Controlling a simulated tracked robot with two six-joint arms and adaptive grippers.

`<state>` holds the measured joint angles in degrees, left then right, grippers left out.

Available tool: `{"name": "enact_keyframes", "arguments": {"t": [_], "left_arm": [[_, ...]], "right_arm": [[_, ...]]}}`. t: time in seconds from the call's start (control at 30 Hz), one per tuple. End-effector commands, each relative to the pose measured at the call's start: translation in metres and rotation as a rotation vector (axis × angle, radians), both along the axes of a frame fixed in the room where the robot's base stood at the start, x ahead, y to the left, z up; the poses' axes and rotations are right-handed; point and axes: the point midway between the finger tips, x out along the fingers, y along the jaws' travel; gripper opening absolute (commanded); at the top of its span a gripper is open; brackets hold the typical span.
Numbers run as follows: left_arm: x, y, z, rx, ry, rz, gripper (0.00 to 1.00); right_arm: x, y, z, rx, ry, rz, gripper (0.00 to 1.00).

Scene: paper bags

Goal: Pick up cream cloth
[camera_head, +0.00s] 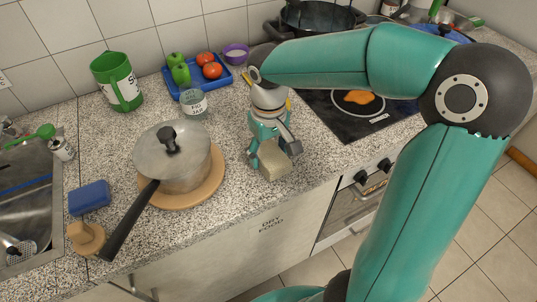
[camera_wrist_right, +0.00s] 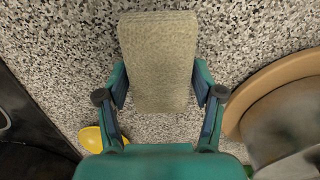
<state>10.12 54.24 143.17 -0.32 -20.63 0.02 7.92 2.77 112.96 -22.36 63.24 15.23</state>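The cream cloth (camera_head: 273,161) is a small, thick, folded block near the front edge of the speckled counter. It fills the middle of the right wrist view (camera_wrist_right: 158,60). My right gripper (camera_head: 273,154) reaches down over it with one finger on each side. My left gripper is not in view.
A lidded pot (camera_head: 172,160) on a round wooden board (camera_head: 205,195) stands left of the cloth. A glass jar (camera_head: 194,105), green mug (camera_head: 117,82) and blue tray (camera_head: 222,82) are behind. The stove (camera_head: 365,122) is right. A blue sponge (camera_head: 89,197) lies by the sink (camera_head: 32,200).

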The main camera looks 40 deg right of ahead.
Motion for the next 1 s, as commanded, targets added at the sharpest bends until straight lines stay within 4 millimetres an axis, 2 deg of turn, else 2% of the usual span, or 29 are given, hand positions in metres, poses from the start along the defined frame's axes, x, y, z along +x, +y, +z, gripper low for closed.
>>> {"name": "enact_keyframes", "arguments": {"t": [0.03,0.1,0.37,0.57,0.77,1.0], "left_arm": [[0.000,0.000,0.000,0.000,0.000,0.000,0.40],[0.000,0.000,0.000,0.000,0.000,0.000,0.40],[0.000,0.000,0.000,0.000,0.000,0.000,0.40],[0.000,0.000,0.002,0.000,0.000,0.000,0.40],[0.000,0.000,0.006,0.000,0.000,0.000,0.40],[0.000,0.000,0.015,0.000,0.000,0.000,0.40]], "right_arm": [[0.000,0.000,0.000,0.000,0.000,0.000,0.45],[0.000,0.000,0.000,0.000,0.000,0.000,0.38],[0.000,0.000,0.001,0.000,-0.001,0.000,0.37],[0.001,0.000,0.012,-0.001,-0.004,0.000,0.37],[0.002,0.000,0.043,0.000,-0.006,0.001,0.37],[0.002,0.001,0.108,0.000,-0.007,0.003,0.37]]}}
